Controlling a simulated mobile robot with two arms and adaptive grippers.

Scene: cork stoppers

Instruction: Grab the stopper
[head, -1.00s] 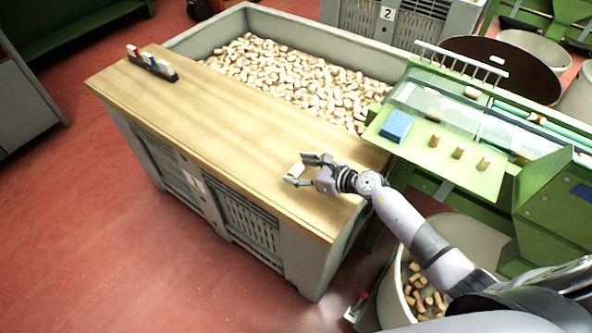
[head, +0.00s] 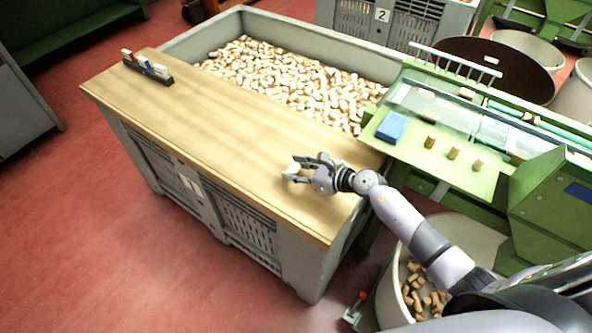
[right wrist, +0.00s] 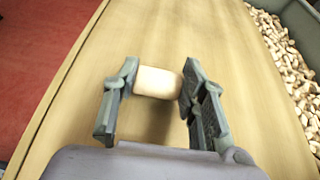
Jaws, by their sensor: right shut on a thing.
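A pale cork stopper (right wrist: 158,82) sits between the fingertips of my right gripper (right wrist: 157,88) in the right wrist view, over the wooden tabletop (right wrist: 95,65). The fingers meet its two ends. In the head view my right gripper (head: 291,168) is low over the right part of the tabletop (head: 205,130), shut on the stopper, which is mostly hidden there by the fingers. I cannot tell whether the stopper still touches the wood. My left gripper is not in view.
A small dark rack (head: 147,70) with coloured markers stands at the tabletop's far left. A grey bin full of corks (head: 290,85) lies behind. On the right, a green machine shelf (head: 400,150) holds a blue block (head: 391,127) and 3 corks. The tabletop's middle is clear.

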